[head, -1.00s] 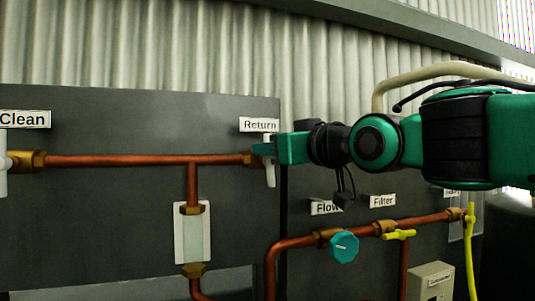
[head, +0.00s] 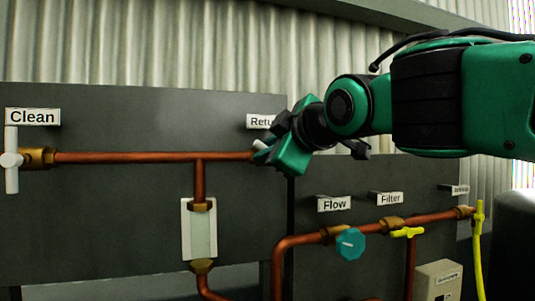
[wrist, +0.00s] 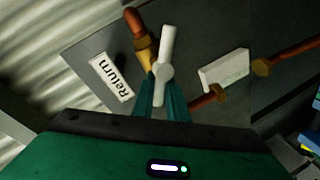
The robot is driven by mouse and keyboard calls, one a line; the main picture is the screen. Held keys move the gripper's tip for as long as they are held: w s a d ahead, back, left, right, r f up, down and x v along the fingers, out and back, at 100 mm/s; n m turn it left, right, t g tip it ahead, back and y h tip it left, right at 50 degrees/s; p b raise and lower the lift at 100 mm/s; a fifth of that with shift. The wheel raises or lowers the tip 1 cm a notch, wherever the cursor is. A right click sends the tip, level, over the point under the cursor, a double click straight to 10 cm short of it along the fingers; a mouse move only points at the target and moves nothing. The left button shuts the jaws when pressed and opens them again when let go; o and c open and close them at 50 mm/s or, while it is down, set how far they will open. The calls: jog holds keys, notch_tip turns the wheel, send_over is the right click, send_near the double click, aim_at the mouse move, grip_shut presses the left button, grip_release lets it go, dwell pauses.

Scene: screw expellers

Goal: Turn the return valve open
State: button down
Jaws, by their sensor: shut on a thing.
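The return valve's white handle (wrist: 166,55) is clear in the wrist view, in front of its brass fitting (wrist: 146,55). In the head view only a small pale bit of the handle (head: 260,144) shows; my gripper hides the rest. My gripper (head: 268,155) is at the right end of the upper copper pipe, tilted. In the wrist view the teal fingers of my gripper (wrist: 163,100) are shut on the lower half of the handle. The "Return" label (wrist: 110,77) is beside the valve, and in the head view the label (head: 258,121) is partly covered.
The clean valve (head: 11,160) is at far left with its white handle upright. Below my arm are a teal flow knob (head: 350,243), a yellow filter handle (head: 407,232) and a taller yellow handle (head: 479,235). A sight glass (head: 200,230) hangs below the upper pipe.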

jog(key=n, duration=0.1)
jog(key=f+n+h, duration=0.1)
jog(key=n, duration=0.1)
jog(key=shift+a+h, duration=0.2)
jog(key=shift+h, duration=0.1)
jog(key=shift+f+n+h, duration=0.3)
jog(key=shift+n, duration=0.8)
jog(key=c, duration=1.7)
grip_release()
jog(key=shift+s+a, duration=0.1)
jog(key=shift+c, duration=0.2)
jog(key=v, duration=1)
jog(key=shift+s, duration=0.35)
